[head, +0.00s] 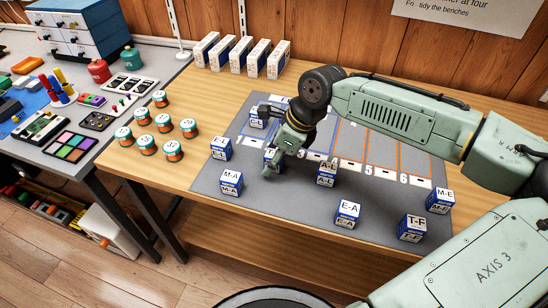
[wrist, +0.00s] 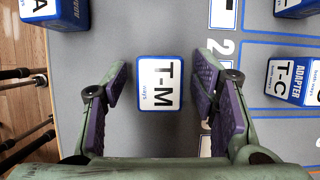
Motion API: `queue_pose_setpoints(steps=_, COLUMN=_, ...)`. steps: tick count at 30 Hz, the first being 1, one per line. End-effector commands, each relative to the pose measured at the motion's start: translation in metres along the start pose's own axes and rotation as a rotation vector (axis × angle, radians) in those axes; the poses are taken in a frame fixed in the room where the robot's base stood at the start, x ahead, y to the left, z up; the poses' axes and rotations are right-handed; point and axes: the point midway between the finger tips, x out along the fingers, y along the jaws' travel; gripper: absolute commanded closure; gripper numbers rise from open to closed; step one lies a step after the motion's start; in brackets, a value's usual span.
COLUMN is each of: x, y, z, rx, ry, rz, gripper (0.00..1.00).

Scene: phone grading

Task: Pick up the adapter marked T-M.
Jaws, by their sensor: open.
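The adapter marked T-M (wrist: 158,84) is a small box with a white top, black letters and a blue border. In the wrist view it stands on the grey mat between my gripper's two open fingers (wrist: 157,92), with a gap on each side. In the head view my gripper (head: 290,140) hangs low over the mat. Only a blue and white part of a box (head: 268,158) shows beside it there, its marking hidden behind the fingers.
Other adapters stand around on the mat (head: 285,200): E-L (head: 220,148), M-A (head: 231,183), A-L (head: 326,173), E-A (head: 347,214), T-F (head: 412,227) and M-E (head: 440,200). The T-C adapter (wrist: 290,80) is right of the fingers in the wrist view. Several orange-green tins (head: 148,145) stand left.

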Motion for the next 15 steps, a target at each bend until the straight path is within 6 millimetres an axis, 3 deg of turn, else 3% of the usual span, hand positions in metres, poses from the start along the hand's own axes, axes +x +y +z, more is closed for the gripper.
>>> queue_pose_setpoints(steps=6, x=0.0006, y=-0.0001, z=-0.0001, rx=0.000, ry=0.000, rz=-0.001, gripper=0.48)
queue_pose_setpoints(steps=15, x=0.0003, y=-0.0002, z=0.0000, rx=0.000, ry=0.000, rz=-0.001, gripper=0.68)
